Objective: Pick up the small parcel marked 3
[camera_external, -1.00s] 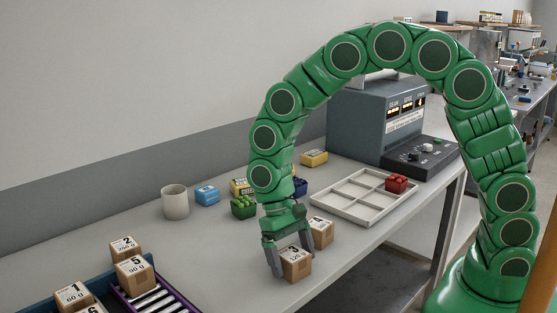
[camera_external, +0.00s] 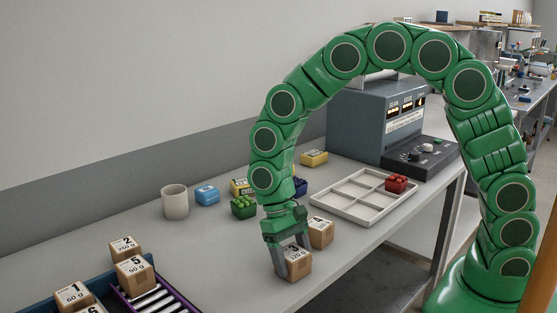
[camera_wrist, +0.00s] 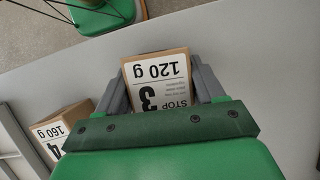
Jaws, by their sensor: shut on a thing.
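The small brown parcel marked 3 (camera_external: 298,264) stands on the grey table near its front edge. Its label reads 120 g in the wrist view (camera_wrist: 157,80). My gripper (camera_external: 293,262) is around it from above, with one grey finger on each side. The wrist view shows both fingers (camera_wrist: 160,85) against the parcel's sides, shut on it. The parcel appears to be still at table height; I cannot tell whether it touches the table.
The parcel marked 4 (camera_external: 321,233) stands close behind, at left in the wrist view (camera_wrist: 62,128). Parcels 2 (camera_external: 125,250) and 5 (camera_external: 135,277) are at lower left, by a purple-edged roller rack (camera_external: 157,301). A white divided tray (camera_external: 345,213) lies at right.

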